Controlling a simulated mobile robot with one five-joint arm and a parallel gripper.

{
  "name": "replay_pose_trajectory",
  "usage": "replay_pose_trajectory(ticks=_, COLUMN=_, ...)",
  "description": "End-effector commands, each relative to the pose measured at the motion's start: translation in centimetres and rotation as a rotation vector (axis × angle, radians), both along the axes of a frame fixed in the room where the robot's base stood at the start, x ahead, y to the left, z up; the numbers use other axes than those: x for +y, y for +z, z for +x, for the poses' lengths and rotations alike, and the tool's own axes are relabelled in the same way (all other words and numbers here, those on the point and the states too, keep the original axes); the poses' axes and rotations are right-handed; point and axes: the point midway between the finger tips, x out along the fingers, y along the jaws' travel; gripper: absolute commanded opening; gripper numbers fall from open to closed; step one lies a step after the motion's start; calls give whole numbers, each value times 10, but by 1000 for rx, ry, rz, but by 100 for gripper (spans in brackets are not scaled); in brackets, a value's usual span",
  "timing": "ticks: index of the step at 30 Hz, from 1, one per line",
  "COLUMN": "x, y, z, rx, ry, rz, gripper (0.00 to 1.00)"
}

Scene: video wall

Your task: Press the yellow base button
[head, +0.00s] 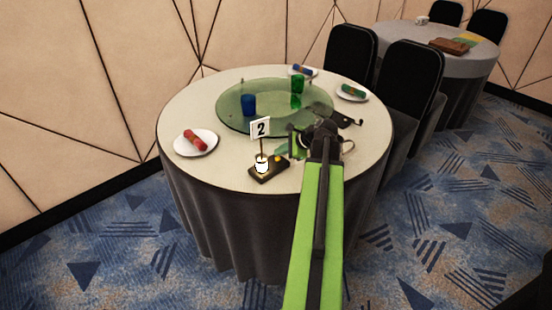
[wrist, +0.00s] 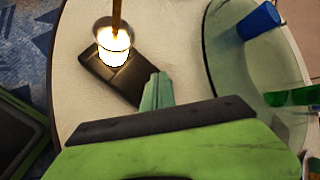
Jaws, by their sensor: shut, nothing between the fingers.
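A small yellow button (head: 278,158) sits on the right part of a dark block-shaped base (head: 267,173) near the front of the round table. The base carries a lit glass candle holder (head: 261,164) and a stick with a "2" card (head: 260,128). In the wrist view the dark base (wrist: 100,72) and glowing holder (wrist: 113,48) are at upper left; the button cannot be made out there. My gripper (head: 293,152) is shut and empty, just right of the button, above the table. Its narrow fingertips (wrist: 158,78) overlap the base's right end in the wrist view.
A green glass turntable (head: 232,112) bears a blue cup (head: 249,105) and a green cup (head: 297,86). A plate with a red napkin roll (head: 196,142) is at left. Black chairs (head: 412,80) stand behind at right. Bare cloth lies left of the base.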

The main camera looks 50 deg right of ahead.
Motion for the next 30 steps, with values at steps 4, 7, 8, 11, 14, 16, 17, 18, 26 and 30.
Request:
replay_pose_trajectory(ticks=4, x=0, y=5, z=0, rx=0, ry=0, rz=0, gripper=0)
replay_pose_trajectory(ticks=7, x=0, y=17, z=0, rx=0, ry=0, rz=0, gripper=0)
replay_pose_trajectory(ticks=8, x=0, y=21, z=0, rx=0, ry=0, rz=0, gripper=0)
replay_pose_trajectory(ticks=11, x=0, y=33, z=0, rx=0, ry=0, rz=0, gripper=0)
replay_pose_trajectory(ticks=14, x=0, y=45, z=0, rx=0, ry=0, rz=0, gripper=0)
replay_pose_trajectory(ticks=16, x=0, y=53, z=0, rx=0, ry=0, rz=0, gripper=0)
replay_pose_trajectory(ticks=17, x=0, y=56, z=0, rx=0, ry=0, rz=0, gripper=0)
replay_pose_trajectory(ticks=18, x=0, y=60, z=0, rx=0, ry=0, rz=0, gripper=0)
replay_pose_trajectory(ticks=26, x=0, y=60, z=0, rx=0, ry=0, rz=0, gripper=0)
replay_pose_trajectory(ticks=30, x=0, y=60, z=0, rx=0, ry=0, rz=0, gripper=0)
